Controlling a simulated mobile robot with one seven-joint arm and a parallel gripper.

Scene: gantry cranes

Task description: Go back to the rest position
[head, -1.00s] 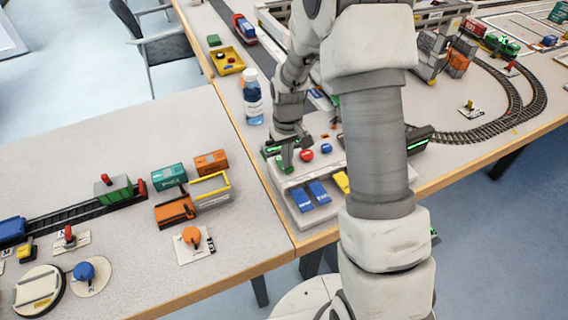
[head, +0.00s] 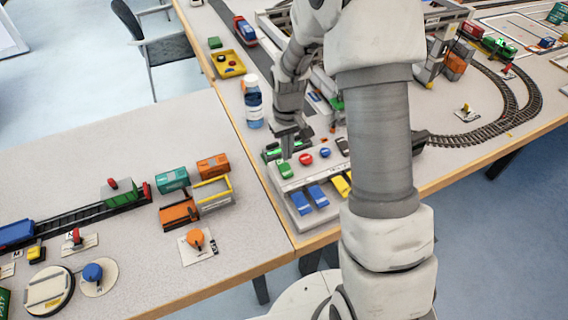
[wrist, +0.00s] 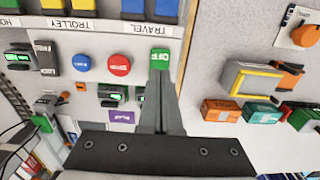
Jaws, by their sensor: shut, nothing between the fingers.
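My gripper (head: 288,153) is shut and empty, pointing down over the control panel (head: 297,182) in the head view. In the wrist view its closed fingertips (wrist: 161,75) end beside a green button (wrist: 160,57). The green button (head: 284,169) also shows uncovered in the head view, just below the fingertips. A small gap seems to separate them, but the wrist view does not settle this. A red button (head: 305,159) and a blue button (head: 325,153) sit to the right. My arm hides the panel's right part.
Blue rockers (head: 318,195) and a yellow rocker (head: 341,185) line the panel's front. A blue-and-white bottle (head: 253,101) stands close left of my arm. Toy wagons (head: 174,180) and an orange knob (head: 195,239) are on the left table. Curved track (head: 520,110) lies right.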

